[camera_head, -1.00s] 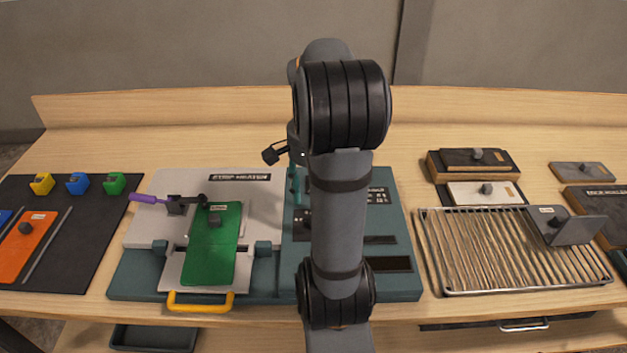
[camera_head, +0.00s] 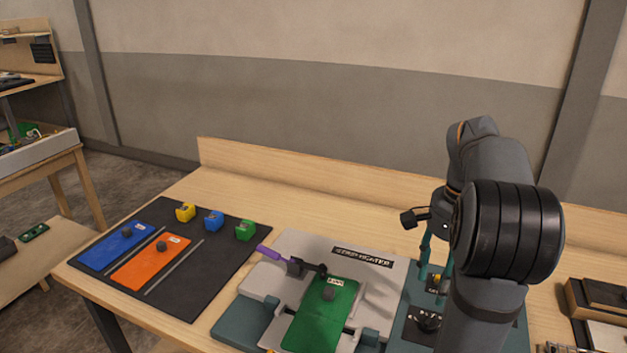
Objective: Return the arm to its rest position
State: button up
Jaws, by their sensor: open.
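My arm (camera_head: 500,230) stands at the right of the head view, in front of the teal console. Its dark banded joint is nearest the camera and the arm folds away behind it. My gripper cannot be made out; the arm's own links hide that end. The console (camera_head: 245,322) has a light grey plate with a "strip heater" label (camera_head: 362,257). A green panel (camera_head: 322,315) with a dark knob lies on that plate, beside a purple-handled lever (camera_head: 270,252).
A black mat (camera_head: 190,300) at left holds a blue panel (camera_head: 125,247) and an orange panel (camera_head: 150,262). Yellow, blue and green small blocks (camera_head: 214,221) line its back edge. Dark blocks (camera_head: 600,297) sit at far right. Bare table lies behind the console; another bench (camera_head: 40,160) stands far left.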

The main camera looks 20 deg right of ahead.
aim_at(429, 319)
notch_tip(429, 319, down, 12)
jog(key=shift+r, duration=0.1)
dwell(0.4)
